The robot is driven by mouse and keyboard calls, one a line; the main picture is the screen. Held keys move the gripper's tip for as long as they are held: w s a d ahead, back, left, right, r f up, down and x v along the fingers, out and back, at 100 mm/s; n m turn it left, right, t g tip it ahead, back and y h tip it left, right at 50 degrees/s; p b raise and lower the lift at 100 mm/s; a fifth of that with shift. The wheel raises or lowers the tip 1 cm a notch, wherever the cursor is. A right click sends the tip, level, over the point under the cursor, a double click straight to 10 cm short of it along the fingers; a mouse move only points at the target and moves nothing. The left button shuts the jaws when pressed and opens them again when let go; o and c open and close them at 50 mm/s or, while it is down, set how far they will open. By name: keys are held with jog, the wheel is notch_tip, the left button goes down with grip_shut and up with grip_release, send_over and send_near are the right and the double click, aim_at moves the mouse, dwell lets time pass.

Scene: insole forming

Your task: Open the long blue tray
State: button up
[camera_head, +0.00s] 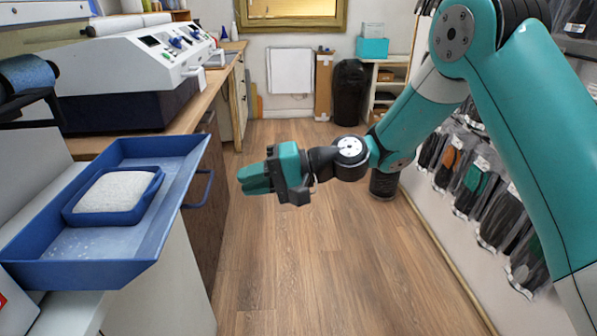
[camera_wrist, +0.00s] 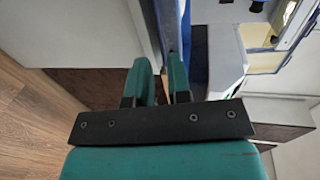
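The long blue tray (camera_head: 75,272) is at the left in the head view, sticking out from the white-and-grey bench. Its blue handle (camera_head: 203,188) is on its right side, facing my gripper. A smaller blue tray (camera_head: 72,207) with a pale, rough pad (camera_head: 118,190) lies in it. My gripper (camera_head: 243,178) is right of the handle, fingers pointing left, apart from it in this view. In the wrist view my gripper (camera_wrist: 158,62) has its two fingers apart with nothing seen between them. A blue strip, probably the tray's side (camera_wrist: 200,45), shows beyond the right finger.
A white machine with blue knobs (camera_head: 150,48) stands on the wooden bench behind the tray. A dark cabinet front (camera_head: 212,150) is below the bench. Packaged items (camera_head: 480,190) hang along the right wall. The wooden floor (camera_head: 300,270) between is clear. A black bin (camera_head: 350,95) stands at the back.

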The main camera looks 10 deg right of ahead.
jog(key=v, duration=0.9)
jog(key=s+a+r+n+g+h+p, duration=0.2)
jog(key=s+r+n+h+p, duration=0.5)
jog(key=s, duration=0.5)
jog(key=s+d+r+h+p, duration=0.1)
jog(key=s+d+r+h, duration=0.1)
jog(key=s, duration=0.4)
jog(key=s+d+r+n+h+p, duration=0.1)
jog(key=s+d+r+h, duration=0.1)
jog(key=s+d, duration=0.3)
jog(key=shift+s+r, duration=0.5)
jog(key=shift+s, duration=0.2)
